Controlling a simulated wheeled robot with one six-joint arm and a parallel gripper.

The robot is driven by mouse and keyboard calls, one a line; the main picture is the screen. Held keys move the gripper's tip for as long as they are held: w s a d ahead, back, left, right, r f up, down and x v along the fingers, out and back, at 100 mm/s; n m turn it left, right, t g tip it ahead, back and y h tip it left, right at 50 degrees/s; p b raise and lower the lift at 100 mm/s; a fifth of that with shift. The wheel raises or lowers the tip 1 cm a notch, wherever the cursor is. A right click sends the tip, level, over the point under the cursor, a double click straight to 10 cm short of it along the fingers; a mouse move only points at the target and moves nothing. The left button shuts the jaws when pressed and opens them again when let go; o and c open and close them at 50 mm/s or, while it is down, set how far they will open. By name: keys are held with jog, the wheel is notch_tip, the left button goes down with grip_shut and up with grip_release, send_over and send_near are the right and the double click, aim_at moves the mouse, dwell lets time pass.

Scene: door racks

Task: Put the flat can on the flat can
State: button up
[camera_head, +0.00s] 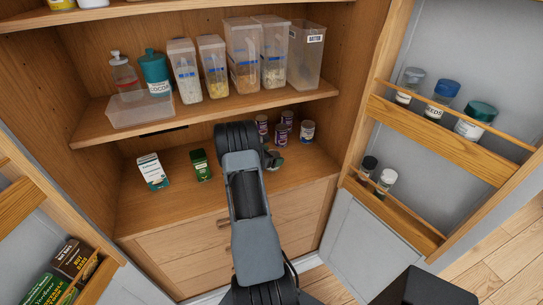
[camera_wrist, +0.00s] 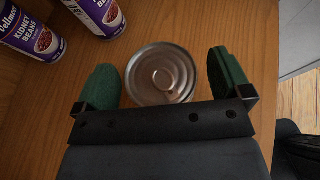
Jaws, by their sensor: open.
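A flat can (camera_wrist: 162,73) with a bare metal lid stands upright on the wooden cabinet surface, seen from above in the wrist view. My gripper (camera_wrist: 164,62) is open, with one green finger on each side of the can. A gap shows between the can and each finger, and the can is not gripped. In the head view my gripper (camera_head: 273,161) is low over the cabinet's lower shelf, and my arm hides much of the area around it.
Purple kidney beans cans (camera_wrist: 40,38) stand close at the upper left in the wrist view. A green box (camera_head: 200,165) and a white carton (camera_head: 152,171) stand left. A shelf with containers (camera_head: 243,55) hangs above; door racks flank both sides.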

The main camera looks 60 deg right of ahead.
jog(key=b+v, duration=0.5)
jog(key=v, duration=0.7)
jog(key=shift+r, duration=0.2)
